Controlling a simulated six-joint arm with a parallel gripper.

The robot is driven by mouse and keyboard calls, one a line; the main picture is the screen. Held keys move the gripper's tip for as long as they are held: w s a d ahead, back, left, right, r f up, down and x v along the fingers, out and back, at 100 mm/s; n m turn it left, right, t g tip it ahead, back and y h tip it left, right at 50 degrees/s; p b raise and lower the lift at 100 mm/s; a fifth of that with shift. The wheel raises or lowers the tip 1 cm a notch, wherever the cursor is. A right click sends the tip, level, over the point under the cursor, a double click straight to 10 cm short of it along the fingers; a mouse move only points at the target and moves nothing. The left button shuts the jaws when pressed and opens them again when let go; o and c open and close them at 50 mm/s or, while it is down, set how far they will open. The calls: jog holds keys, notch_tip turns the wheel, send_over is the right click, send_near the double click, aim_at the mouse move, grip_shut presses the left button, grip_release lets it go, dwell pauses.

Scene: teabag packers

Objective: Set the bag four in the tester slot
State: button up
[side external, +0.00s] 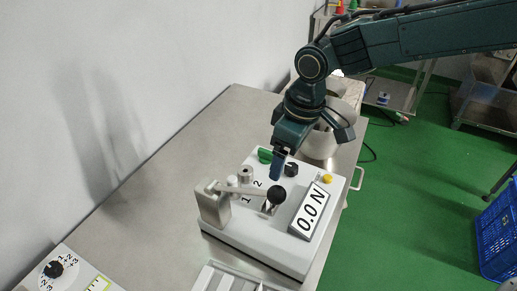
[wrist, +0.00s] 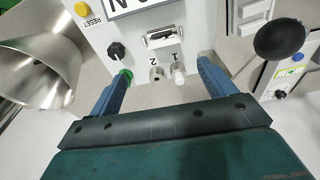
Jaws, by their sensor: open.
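The tester (side external: 285,240) is a white box on the steel table, with a display reading 0.0 N. A small metal-framed opening (wrist: 162,38), possibly the tester slot, shows on its top in the wrist view, beside the marks 1 and 2. It holds something pale that I cannot make out. My gripper (side external: 306,157) hangs over the tester's far part, its blue fingers spread wide. In the wrist view my gripper (wrist: 164,68) is open, with two small posts showing between its fingers and no bag held. I cannot identify bag four in either view.
A green knob (side external: 265,155), a black knob (side external: 291,170) and a yellow reset button (side external: 327,179) are nearby. A steel bowl (wrist: 38,62) stands beside the tester.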

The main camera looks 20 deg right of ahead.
jog(key=s+d+r+m+t, duration=0.1)
jog(key=s+d+r, duration=0.2)
jog(key=d+r, duration=0.25)
jog(key=s+d+r+m, duration=0.2)
jog(key=s+d+r, duration=0.15)
jog(key=d, duration=0.35)
jog(key=s+d+r+m+t, duration=0.1)
jog(key=s+d+r, duration=0.2)
jog(key=d+r, duration=0.25)
jog(key=s+d+m+t, duration=0.1)
jog(key=s+d+m, duration=0.1)
jog(key=s+d, duration=0.4)
jog(key=s+d+f+m+t+h, duration=0.1)
jog(key=s+d, duration=0.4)
jog(key=s, duration=0.5)
jog(key=shift+s+d+f+m, duration=0.2)
jog(key=shift+d+m, duration=0.2)
jog(key=shift+m, duration=0.3)
jog(key=shift+w, duration=0.1)
jog(key=shift+c, duration=0.4)
